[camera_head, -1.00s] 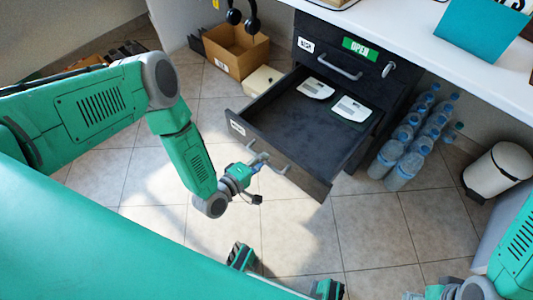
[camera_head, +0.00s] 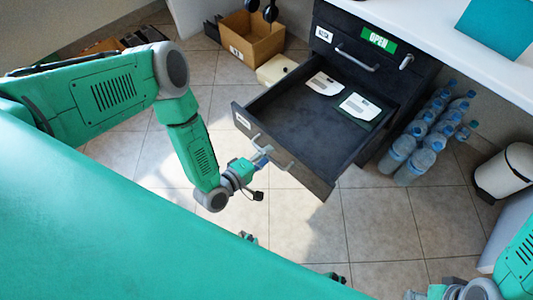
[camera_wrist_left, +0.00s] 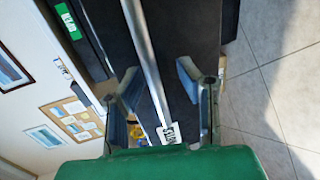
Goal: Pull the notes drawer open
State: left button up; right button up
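The dark drawer (camera_head: 310,122) under the desk stands pulled far out, with its front towards me. A small white label (camera_head: 242,121) is on its front; I cannot read it clearly. The bar handle (camera_head: 285,165) runs across the front. My left gripper (camera_head: 262,160) is at the left part of this handle. In the left wrist view the handle (camera_wrist_left: 145,50) passes between the spread fingers of the left gripper (camera_wrist_left: 162,85), which look open around it. Part of my right arm shows at the bottom right, but its fingers are not clear.
Two white-and-dark items (camera_head: 325,84) lie in the drawer. A closed upper drawer (camera_head: 350,50) with a green OPEN sign (camera_head: 378,40) is above it. Several water bottles (camera_head: 398,152) and a white bin (camera_head: 505,172) stand to the right. A cardboard box (camera_head: 252,38) is behind left. Floor in front is clear.

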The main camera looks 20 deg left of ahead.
pick_arm(q)
jog(key=shift+r, duration=0.15)
jog(key=v, duration=1.2)
jog(key=s+d+r+m+g+p, duration=0.1)
jog(key=d+r+m+g+p, duration=0.25)
jog(key=m+g, duration=0.3)
jog(key=s+a+r+m+g+y+p, duration=0.3)
jog(key=s+a+r+m+g+y, duration=0.2)
jog(key=s+a+r+m+g, duration=0.2)
jog(key=s+a+r+m, duration=0.1)
jog(key=s+a+r, duration=0.1)
jog(key=s, duration=0.1)
jog(key=shift+s+r, duration=0.25)
jog(key=shift+s, duration=0.15)
